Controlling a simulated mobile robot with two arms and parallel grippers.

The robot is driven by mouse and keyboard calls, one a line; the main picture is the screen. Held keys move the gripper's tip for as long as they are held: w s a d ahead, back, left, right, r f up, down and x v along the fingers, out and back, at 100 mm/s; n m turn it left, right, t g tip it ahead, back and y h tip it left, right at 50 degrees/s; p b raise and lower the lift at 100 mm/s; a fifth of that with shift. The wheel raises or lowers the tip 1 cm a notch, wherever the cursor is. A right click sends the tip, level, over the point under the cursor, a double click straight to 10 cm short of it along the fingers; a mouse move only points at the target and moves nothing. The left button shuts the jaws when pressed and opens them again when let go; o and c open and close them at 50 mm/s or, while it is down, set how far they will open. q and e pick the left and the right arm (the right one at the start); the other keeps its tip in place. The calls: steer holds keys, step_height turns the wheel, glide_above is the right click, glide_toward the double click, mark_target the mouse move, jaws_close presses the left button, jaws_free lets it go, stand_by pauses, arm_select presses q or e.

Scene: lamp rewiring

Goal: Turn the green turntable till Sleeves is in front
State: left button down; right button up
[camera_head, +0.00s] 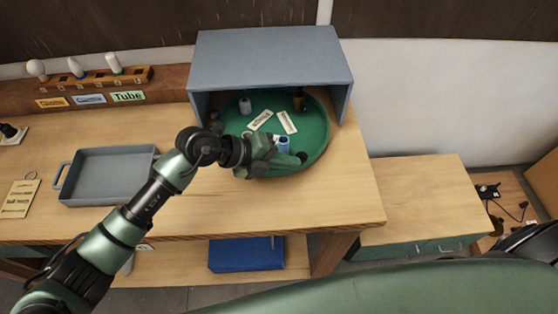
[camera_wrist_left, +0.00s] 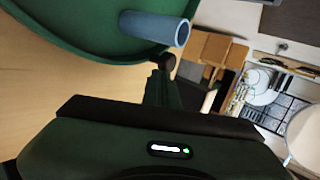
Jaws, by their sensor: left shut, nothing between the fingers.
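The round green turntable (camera_head: 318,130) sits on the workbench, partly under a grey open-fronted cover. Two pale labels (camera_head: 260,120) lie on it; their words are too small to read. A blue cylinder (camera_head: 283,143) stands near its front rim and also shows in the left wrist view (camera_wrist_left: 150,27). A grey piece (camera_head: 245,105) and a dark brownish piece (camera_head: 298,100) stand further back. My left gripper (camera_head: 298,158) is shut and empty at the front rim. In the left wrist view a dark round knob (camera_wrist_left: 168,62) is at its fingertips; contact is unclear. My right gripper is not in view.
The grey cover (camera_head: 270,60) overhangs the turntable's back. A grey tray (camera_head: 108,170) lies left on the bench. A wooden rack (camera_head: 100,78) with bulbs stands behind it. A blue box (camera_head: 246,254) is on the lower shelf. The bench right of the turntable is clear.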

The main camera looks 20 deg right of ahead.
mark_target(302, 158)
arm_select(q)
steer(key=shift+w+d, duration=0.15)
steer(key=shift+d, duration=1.65)
